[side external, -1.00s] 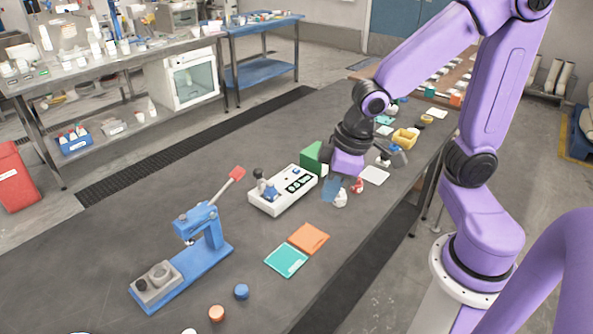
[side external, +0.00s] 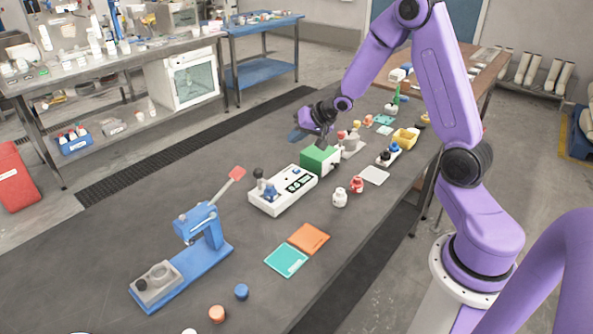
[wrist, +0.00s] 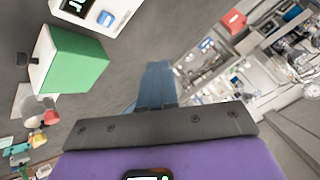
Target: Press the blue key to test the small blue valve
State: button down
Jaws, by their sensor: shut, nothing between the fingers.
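The white device (side external: 283,190) has a dark panel with pale marks. A small blue key (side external: 297,171) shows on its top, and it also shows in the wrist view (wrist: 105,18). A small blue part (side external: 270,192), possibly the blue valve, sits at the device's left end beside a dark-topped grey piece (side external: 260,180). My gripper (side external: 296,135) is shut and empty, in the air behind the green block and beyond the device. Its blue fingers (wrist: 156,85) are together in the wrist view. They touch nothing that I can see.
A green and white block (side external: 317,160) stands right behind the device. A blue press (side external: 208,245) with a red-ended lever stands at front left. White (side external: 340,198) and red (side external: 357,185) small pieces lie to the right. The table's left side is clear.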

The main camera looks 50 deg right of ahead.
aim_at(300, 170)
jog(key=shift+w+d+f+m, duration=0.15)
jog(key=shift+w+d+m, duration=0.1)
jog(key=shift+d, duration=0.35)
jog(key=shift+w+d+f+m, duration=0.15)
jog(key=shift+d+m, duration=0.1)
jog(key=shift+d, duration=0.35)
jog(key=shift+f, duration=0.15)
jog(key=shift+f, duration=4.25)
jog(key=shift+f, duration=0.1)
jog(key=shift+f, duration=0.35)
jog(key=shift+f, duration=0.45)
jog(key=shift+r, duration=0.9)
